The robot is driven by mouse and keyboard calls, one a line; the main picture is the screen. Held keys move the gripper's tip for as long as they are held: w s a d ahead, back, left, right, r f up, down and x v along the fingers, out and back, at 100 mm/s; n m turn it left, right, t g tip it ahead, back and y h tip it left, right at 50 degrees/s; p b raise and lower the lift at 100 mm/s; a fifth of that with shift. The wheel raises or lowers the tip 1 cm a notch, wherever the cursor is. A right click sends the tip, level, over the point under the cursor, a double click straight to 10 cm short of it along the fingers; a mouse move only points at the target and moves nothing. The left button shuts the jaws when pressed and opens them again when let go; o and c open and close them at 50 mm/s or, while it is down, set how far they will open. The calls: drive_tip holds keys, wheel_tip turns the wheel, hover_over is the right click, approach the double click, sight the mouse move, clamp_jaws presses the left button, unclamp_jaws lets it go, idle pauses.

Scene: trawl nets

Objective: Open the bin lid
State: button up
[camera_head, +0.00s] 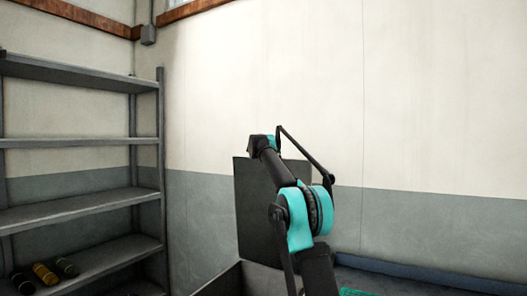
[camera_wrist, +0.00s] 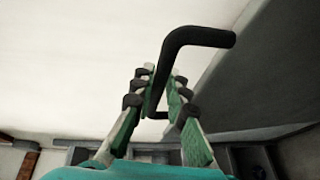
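The bin lid (camera_head: 258,205) is a dark grey panel that stands raised, nearly upright, behind my arm in the head view. The bin body (camera_head: 222,281) shows in part below it. In the wrist view the lid (camera_wrist: 268,72) is a grey slab at the right, with a black bent bar handle (camera_wrist: 200,37) on it. My gripper (camera_wrist: 163,70) has its two green-padded fingers apart, with part of the handle between them. The fingers do not look closed tightly on it. In the head view my arm hides the fingers and handle.
A grey metal shelf rack (camera_head: 78,143) stands at the left, with several dark and yellow rolled items (camera_head: 45,273) on a low shelf. A wall (camera_head: 430,120) rises close behind the lid. A dark blue edge (camera_head: 430,272) runs along the lower right.

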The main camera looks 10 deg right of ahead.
clamp_jaws()
drive_tip(key=s+a+f, duration=0.2)
drive_tip(key=s+a, duration=0.4)
drive_tip(key=s, duration=0.3)
drive_tip(key=shift+a, duration=0.35)
